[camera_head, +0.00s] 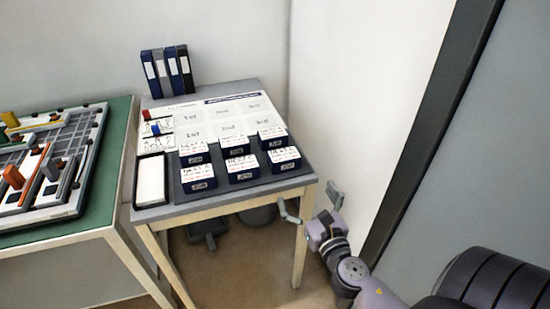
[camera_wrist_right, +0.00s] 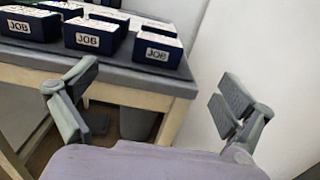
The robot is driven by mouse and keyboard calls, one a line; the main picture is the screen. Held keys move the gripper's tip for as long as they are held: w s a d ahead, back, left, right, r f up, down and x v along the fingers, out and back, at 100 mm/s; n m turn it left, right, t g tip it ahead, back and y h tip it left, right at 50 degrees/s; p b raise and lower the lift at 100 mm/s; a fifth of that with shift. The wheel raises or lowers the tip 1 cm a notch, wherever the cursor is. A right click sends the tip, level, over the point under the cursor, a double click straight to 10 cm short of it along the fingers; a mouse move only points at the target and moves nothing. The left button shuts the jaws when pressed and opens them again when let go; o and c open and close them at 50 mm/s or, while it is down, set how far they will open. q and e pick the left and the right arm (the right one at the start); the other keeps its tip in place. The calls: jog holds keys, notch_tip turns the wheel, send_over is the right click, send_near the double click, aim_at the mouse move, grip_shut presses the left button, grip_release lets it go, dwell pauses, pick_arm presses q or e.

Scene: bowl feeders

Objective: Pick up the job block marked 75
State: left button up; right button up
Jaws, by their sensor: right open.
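Several dark blue job blocks with white written tops stand in two rows on the small grey table (camera_head: 240,199). The front row has a left block (camera_head: 200,184), a middle block (camera_head: 242,174) and a right block (camera_head: 284,165). "JOB" shows on block fronts in the right wrist view, where the nearest right-hand block (camera_wrist_right: 158,50) is clear. The numbers on the tops are too small to read, so I cannot tell which is 75. My right gripper (camera_head: 308,198) is open and empty, beside the table's front right corner and apart from the blocks. My left gripper is out of view.
Behind the blocks lies a white printed sheet (camera_head: 229,112), with binders (camera_head: 167,70) at the back. A black-rimmed white tray (camera_head: 151,181) is at the left. A green table (camera_head: 112,147) with a fixture stands further left. A wall is close on the right.

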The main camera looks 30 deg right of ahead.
aim_at(288, 161)
jog(key=p+x, duration=0.1)
jog(key=x, duration=0.9)
jog(key=shift+d+p, duration=0.15)
jog(key=shift+p, duration=0.2)
jog(key=x, duration=0.4)
jog(key=f+x, duration=0.1)
jog(key=x, duration=0.1)
jog(key=shift+w+d, duration=0.15)
jog(key=shift+w, duration=0.2)
jog(key=shift+c, duration=0.3)
jog(key=shift+r, duration=0.1)
jog(key=c, duration=1.3)
jog(key=shift+o, duration=0.2)
